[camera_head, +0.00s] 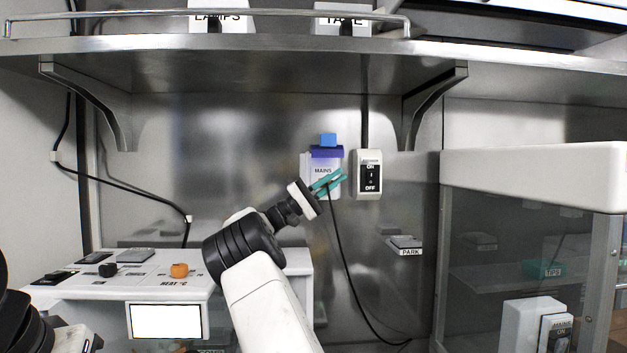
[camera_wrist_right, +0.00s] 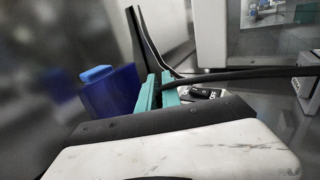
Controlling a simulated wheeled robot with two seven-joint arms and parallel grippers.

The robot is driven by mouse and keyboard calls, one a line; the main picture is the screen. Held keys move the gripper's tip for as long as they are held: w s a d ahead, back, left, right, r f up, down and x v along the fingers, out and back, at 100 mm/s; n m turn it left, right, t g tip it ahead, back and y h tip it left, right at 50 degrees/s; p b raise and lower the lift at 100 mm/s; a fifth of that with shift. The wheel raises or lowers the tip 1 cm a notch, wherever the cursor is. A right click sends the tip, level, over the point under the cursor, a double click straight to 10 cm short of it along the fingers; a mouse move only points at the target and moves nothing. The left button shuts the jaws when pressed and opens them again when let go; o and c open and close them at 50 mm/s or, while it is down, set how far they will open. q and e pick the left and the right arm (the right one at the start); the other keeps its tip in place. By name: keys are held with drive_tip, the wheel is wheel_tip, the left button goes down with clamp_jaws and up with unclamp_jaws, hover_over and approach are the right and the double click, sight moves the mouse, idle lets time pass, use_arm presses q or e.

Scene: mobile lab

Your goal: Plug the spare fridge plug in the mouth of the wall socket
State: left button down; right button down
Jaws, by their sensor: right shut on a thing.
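The wall socket (camera_head: 308,178) is a white box marked MAINS on the steel back wall, with a blue lid (camera_head: 326,152) at its top. My right gripper (camera_head: 328,182) has teal fingers and is in front of the socket's lower right part. It is shut on the spare fridge plug, which is mostly hidden between the fingers. A black cable (camera_head: 342,245) hangs from it. In the right wrist view the teal fingers (camera_wrist_right: 156,92) are beside the blue lid (camera_wrist_right: 108,92), and the cable (camera_wrist_right: 240,74) runs right. I cannot tell whether the plug touches the socket. My left gripper is out of view.
An ON/OFF switch box (camera_head: 367,190) is just right of the socket. A PARK holder (camera_head: 406,243) is lower right. A shelf (camera_head: 250,46) with brackets overhangs. A white instrument (camera_head: 130,283) with knobs stands left; a clear-fronted cabinet (camera_head: 530,180) stands right.

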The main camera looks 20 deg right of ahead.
sight(325, 185)
drive_tip(key=shift+w+d, duration=0.1)
drive_tip(key=shift+w, duration=0.1)
drive_tip(key=c, duration=2)
unclamp_jaws()
drive_tip(key=shift+w, duration=0.1)
drive_tip(key=o, duration=0.5)
drive_tip(key=shift+o, duration=0.2)
drive_tip(key=shift+v, duration=3.9)
